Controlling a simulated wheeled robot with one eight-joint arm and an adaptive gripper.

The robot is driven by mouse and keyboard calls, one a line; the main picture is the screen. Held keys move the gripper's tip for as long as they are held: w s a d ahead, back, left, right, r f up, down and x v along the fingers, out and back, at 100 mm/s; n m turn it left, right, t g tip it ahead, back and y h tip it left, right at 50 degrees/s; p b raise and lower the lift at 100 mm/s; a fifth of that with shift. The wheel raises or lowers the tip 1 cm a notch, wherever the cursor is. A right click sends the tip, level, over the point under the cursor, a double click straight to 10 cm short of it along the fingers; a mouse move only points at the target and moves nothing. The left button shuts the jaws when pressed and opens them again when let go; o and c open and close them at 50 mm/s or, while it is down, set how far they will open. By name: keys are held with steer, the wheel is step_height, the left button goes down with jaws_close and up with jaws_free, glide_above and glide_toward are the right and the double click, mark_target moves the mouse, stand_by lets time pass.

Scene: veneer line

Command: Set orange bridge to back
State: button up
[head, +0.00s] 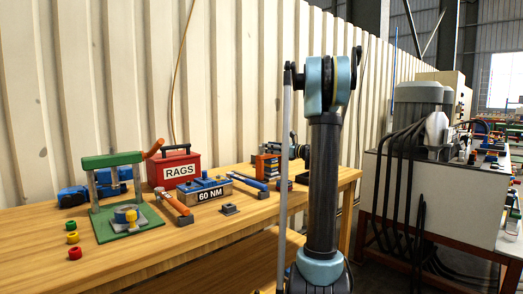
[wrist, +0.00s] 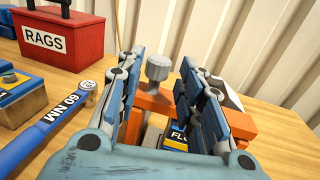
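The orange bridge (wrist: 152,104) lies below and between my fingers in the wrist view, with a grey round knob (wrist: 158,68) standing up at it. In the head view, an orange-sided piece that looks like the bridge (head: 267,164) stands toward the back right of the wooden bench. My gripper (wrist: 160,72) is open, its blue-padded fingers spread on either side of the knob with visible gaps. Parts of the bridge are hidden by the fingers, and I cannot tell whether they touch it. In the head view, my arm hides much of the gripper.
A red RAGS box (wrist: 62,35) and a blue 60 NM torque wrench (wrist: 48,125) lie left of my gripper. A green press stand (head: 112,160) is at the bench's left. A pale corrugated wall (head: 232,80) rises behind.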

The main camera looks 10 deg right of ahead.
steer(key=x, duration=0.5)
steer(key=shift+w+a, duration=0.2)
steer(key=shift+a, duration=0.05)
jaws_close()
